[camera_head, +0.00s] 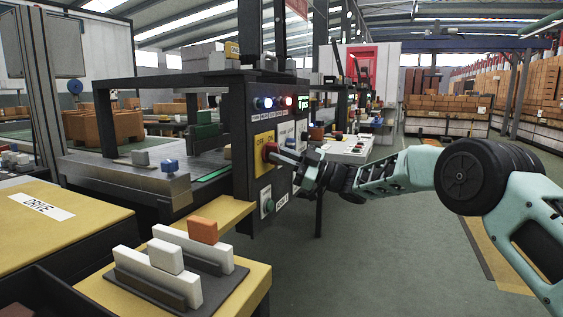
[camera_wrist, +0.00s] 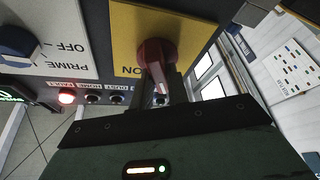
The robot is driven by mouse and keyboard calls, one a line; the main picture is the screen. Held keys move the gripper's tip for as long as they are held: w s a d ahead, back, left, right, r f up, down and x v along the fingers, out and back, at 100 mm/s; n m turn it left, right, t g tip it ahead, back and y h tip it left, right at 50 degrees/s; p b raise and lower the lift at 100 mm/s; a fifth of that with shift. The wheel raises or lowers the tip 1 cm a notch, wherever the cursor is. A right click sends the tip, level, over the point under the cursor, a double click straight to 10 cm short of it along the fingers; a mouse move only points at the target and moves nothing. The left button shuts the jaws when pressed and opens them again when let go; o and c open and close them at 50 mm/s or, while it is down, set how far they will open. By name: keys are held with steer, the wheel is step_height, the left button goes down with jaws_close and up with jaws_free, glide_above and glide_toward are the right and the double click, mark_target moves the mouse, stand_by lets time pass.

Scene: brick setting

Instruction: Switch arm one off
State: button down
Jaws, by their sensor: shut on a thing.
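The dark control panel (camera_head: 243,190) stands upright at the middle of the head view. The handle's exact setting is hard to tell.
A blue knob (camera_wrist: 18,42) on a white "PRIME" plate is beside the yellow plate. A red lamp (camera_wrist: 67,98) is lit. A lower green knob (camera_head: 268,207) is on the panel. A yellow table (camera_head: 245,285) with white blocks stands in front. Floor at right is clear.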

steer(key=shift+n+g+h, duration=0.3)
steer(key=shift+n+g, duration=0.7)
steer(key=shift+n, duration=1.5)
steer(key=c, duration=1.4)
jaws_free()
steer(key=shift+o, duration=0.2)
steer(key=shift+d, duration=0.1)
steer(key=p+v, duration=0.1)
steer(key=v, duration=1.6)
steer(key=shift+d, duration=0.2)
steer(key=shift+r, duration=0.15)
